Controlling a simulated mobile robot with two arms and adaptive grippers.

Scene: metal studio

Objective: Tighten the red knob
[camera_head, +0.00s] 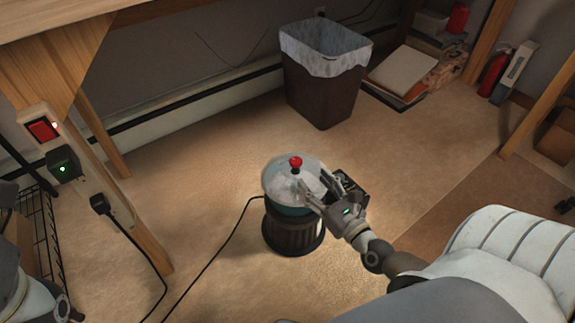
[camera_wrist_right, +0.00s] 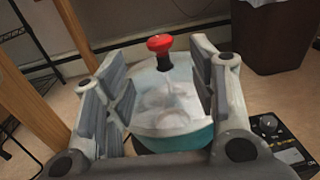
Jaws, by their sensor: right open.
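The red knob (camera_head: 295,162) sits on top of a round machine's clear lid (camera_head: 283,183). The machine has a dark ribbed base (camera_head: 290,232) and stands on the floor. My right gripper (camera_head: 312,190) is at the right side of the lid. In the right wrist view, the red knob (camera_wrist_right: 159,43) stands upright on a black stem beyond the open fingers of my right gripper (camera_wrist_right: 165,100). The lid (camera_wrist_right: 165,95) shows between the fingers. The fingers hold nothing. Part of my left arm shows at the lower left of the head view, but its gripper is not visible.
A black control box with a dial (camera_wrist_right: 268,125) is right of the machine. A lined trash bin (camera_head: 320,98) stands behind. A wooden bench leg with a red switch (camera_head: 43,129) is at left. A black cord (camera_head: 222,245) runs across the floor.

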